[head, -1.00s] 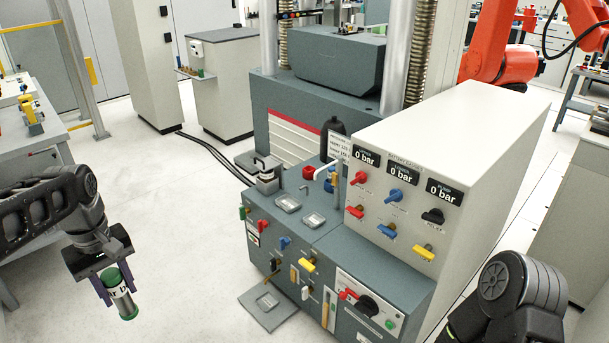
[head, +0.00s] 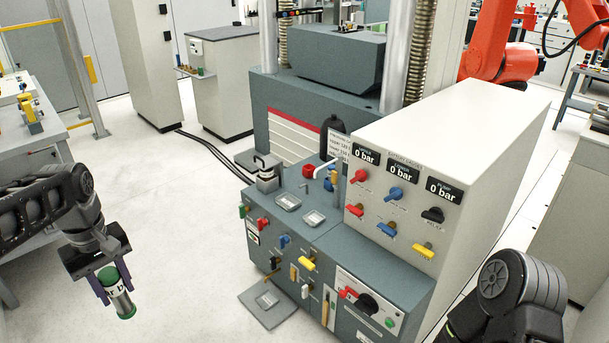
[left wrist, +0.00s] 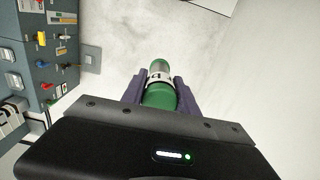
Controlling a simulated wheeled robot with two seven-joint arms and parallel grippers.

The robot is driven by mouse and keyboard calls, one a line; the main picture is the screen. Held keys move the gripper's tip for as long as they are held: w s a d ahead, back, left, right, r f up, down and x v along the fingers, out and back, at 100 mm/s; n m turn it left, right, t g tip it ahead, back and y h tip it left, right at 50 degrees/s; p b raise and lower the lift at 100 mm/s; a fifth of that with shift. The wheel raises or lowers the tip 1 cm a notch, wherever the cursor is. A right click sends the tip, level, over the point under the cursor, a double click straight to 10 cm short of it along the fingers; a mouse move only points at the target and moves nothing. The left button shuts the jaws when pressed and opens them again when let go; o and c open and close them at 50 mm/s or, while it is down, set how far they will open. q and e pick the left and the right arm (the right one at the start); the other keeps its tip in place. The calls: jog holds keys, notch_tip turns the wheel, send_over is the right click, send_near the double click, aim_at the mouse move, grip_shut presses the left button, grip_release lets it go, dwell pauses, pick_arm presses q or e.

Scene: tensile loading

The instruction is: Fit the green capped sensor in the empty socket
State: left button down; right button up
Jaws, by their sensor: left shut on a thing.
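The green capped sensor (head: 119,296) is a short cylinder with a green cap at the top, a white lettered band, a metal body and a green lower end. My left gripper (head: 116,289) is shut on it, one purple finger on each side, and holds it over open floor left of the grey console. In the left wrist view the sensor (left wrist: 159,88) sits between the purple fingers, its green end nearest the camera. I cannot make out an empty socket in either view. My right arm shows at the lower right of the head view, but its fingers are out of frame.
The grey console (head: 345,260) carries several coloured valves, trays and levers, with a white gauge cabinet (head: 480,150) on top. A grey plate (head: 268,304) lies on the floor before it. A bench (head: 30,145) stands at far left. Floor between bench and console is clear.

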pick_arm(q)
jog(key=w+d+f+m, duration=0.1)
jog(key=d+f+m, duration=0.3)
jog(key=d+f, duration=0.5)
jog(key=w+d+f+m, duration=0.2)
jog(key=d+f+m, duration=0.3)
jog(key=d+f, duration=0.4)
notch_tip(320, 180, down, 5)
jog(key=shift+w+f, duration=0.2)
jog(key=shift+w, duration=0.1)
